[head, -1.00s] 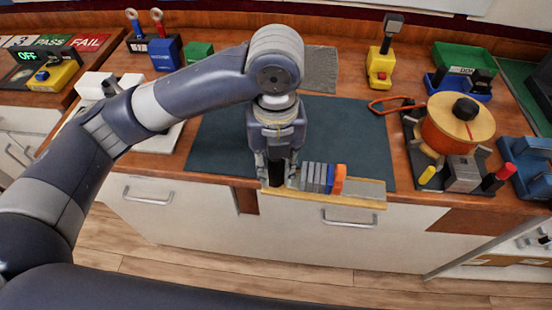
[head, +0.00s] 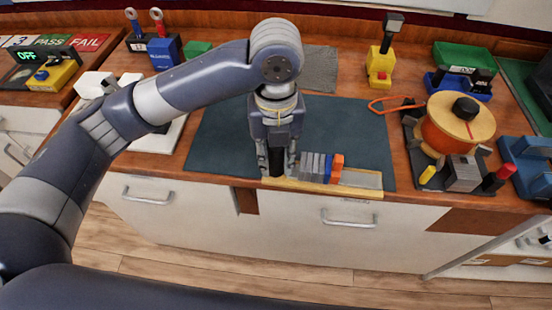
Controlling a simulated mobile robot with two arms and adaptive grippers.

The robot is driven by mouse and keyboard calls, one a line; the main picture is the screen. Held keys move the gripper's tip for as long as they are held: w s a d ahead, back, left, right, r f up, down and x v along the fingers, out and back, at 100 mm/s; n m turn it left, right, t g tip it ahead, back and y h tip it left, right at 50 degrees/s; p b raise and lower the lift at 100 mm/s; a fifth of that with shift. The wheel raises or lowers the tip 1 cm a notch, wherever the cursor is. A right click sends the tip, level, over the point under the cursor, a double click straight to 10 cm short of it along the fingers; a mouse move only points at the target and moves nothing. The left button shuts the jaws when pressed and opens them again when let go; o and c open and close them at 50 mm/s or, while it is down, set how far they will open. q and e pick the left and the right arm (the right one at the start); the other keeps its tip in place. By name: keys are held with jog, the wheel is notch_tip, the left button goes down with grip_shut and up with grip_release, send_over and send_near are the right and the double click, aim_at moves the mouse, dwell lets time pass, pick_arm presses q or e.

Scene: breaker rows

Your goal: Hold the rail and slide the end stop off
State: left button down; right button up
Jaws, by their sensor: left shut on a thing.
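The rail (head: 362,179) is a grey strip on a pale yellow base at the front edge of the bench. Several grey modules (head: 309,166) stand side by side on it, with a blue one (head: 328,168) at their right. The orange piece, which looks like the end stop (head: 337,168), stands against the blue one, with bare rail to its right. My left gripper (head: 277,172) points down at the rail's left end, shut on a dark upright piece there. Its fingers partly hide that end. My right gripper is not in view.
A dark green mat (head: 222,140) lies behind the rail, mostly clear. To the right stand an orange spool (head: 455,128) and a red-handled block (head: 496,177). A yellow stand (head: 380,66) is at the back. Drawer fronts (head: 300,215) drop away below the bench edge.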

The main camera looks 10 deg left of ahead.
pick_arm(q)
jog(key=shift+w+a+f, duration=0.2)
jog(key=shift+w+f, duration=0.4)
jog(key=shift+w, duration=1.6)
jog(key=shift+w+a+f, duration=0.25)
jog(key=shift+w+f, duration=0.35)
jog(key=shift+w, duration=1.65)
jog(key=shift+w+a+f, duration=0.2)
jog(key=shift+w+f, duration=0.4)
jog(key=shift+w, duration=1.6)
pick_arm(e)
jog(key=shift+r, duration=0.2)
pick_arm(q)
jog(key=shift+p, duration=0.3)
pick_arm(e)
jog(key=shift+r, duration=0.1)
pick_arm(q)
jog(key=shift+p, duration=0.5)
jog(key=shift+f, duration=0.1)
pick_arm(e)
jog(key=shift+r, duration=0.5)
pick_arm(q)
jog(key=shift+s+f+p, duration=0.1)
jog(key=shift+f+p, duration=0.1)
jog(key=shift+p, duration=0.15)
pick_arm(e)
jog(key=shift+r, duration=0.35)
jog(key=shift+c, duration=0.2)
